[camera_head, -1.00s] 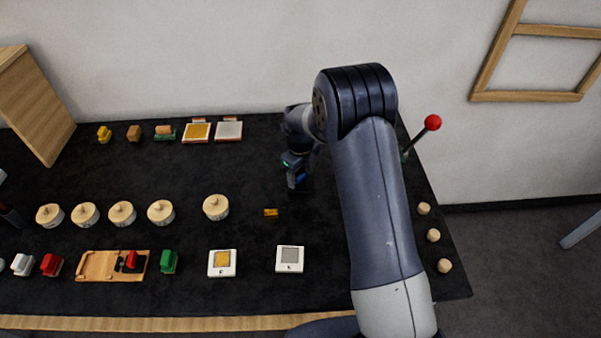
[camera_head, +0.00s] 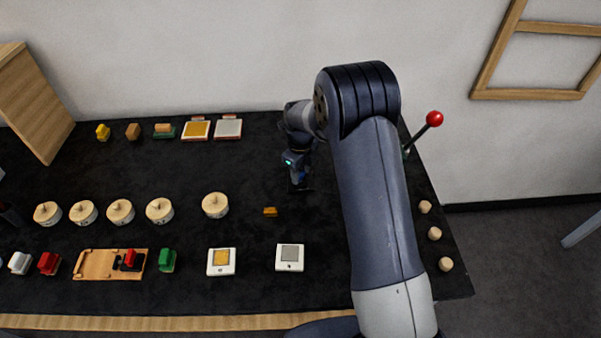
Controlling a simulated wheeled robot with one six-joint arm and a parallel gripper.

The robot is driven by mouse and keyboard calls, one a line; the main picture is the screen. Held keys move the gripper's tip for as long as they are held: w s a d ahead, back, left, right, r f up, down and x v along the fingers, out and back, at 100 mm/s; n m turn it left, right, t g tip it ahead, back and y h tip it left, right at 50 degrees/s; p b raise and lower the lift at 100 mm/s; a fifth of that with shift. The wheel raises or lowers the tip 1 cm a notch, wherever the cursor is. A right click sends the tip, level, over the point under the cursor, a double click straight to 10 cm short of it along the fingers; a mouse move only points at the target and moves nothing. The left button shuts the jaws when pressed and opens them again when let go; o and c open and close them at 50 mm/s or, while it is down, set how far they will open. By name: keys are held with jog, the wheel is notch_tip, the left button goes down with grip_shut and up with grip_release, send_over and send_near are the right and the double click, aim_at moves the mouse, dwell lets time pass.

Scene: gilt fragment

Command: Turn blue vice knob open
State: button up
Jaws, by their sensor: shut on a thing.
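My gripper (camera_head: 299,186) points down at the table behind the small gold piece, partly hidden by my own arm. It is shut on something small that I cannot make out. A dark flat shape lies at its tips. No blue vice knob can be told apart in this view; the vice may be hidden behind my gripper and arm.
The black table (camera_head: 200,170) holds several round wooden lidded pots, with one pot (camera_head: 215,205) nearest my gripper. A small gold piece (camera_head: 270,212) lies in front of my gripper. White square tiles (camera_head: 290,258) lie nearer. A red-knobbed lever (camera_head: 434,119) stands at the right.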

jog(key=n+b, duration=0.2)
jog(key=n, duration=0.2)
jog(key=shift+f+b, duration=0.1)
jog(key=shift+b, duration=0.3)
jog(key=n+b, duration=0.2)
jog(key=n, duration=0.3)
jog(key=shift+n, duration=0.4)
jog(key=n+b, duration=0.1)
jog(key=n, duration=0.4)
jog(key=n+b, duration=0.1)
jog(key=n, duration=0.4)
jog(key=shift+n, duration=0.4)
jog(key=n, duration=0.4)
jog(key=shift+n+b, duration=0.3)
jog(key=n, duration=1)
jog(key=shift+n, duration=2.7)
jog(key=shift+r, duration=0.2)
